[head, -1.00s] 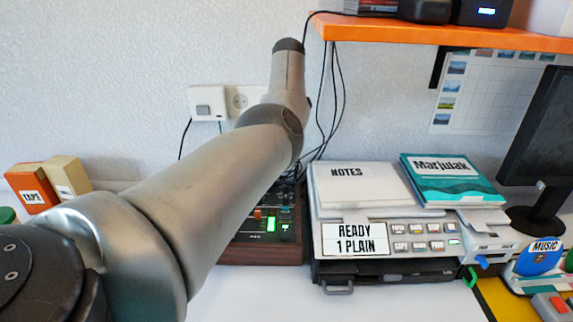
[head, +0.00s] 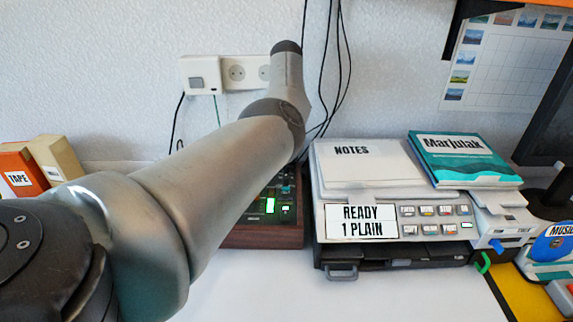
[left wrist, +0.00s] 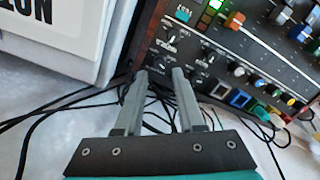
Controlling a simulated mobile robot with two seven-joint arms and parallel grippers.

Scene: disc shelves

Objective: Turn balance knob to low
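A dark mixer panel with a wooden edge (head: 262,240) sits behind my left arm in the head view, mostly hidden by it. In the left wrist view the panel (left wrist: 215,50) is tilted, with small dark knobs (left wrist: 172,28), coloured knobs and an orange slider (left wrist: 234,20). The knob labels are too small to read, so I cannot tell which is the balance knob. My left gripper (left wrist: 159,73) has its two fingers a little apart, tips at the panel's lower left edge, with nothing clearly held. The arm hides this gripper in the head view. My right gripper is not in view.
A printer-like machine (head: 400,245) with a notes pad (head: 365,165) and teal book (head: 465,160) stands right of the mixer. Black cables (left wrist: 60,105) hang near the gripper. Boxes (head: 20,172) stand at left. The white desk (head: 400,295) in front is clear.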

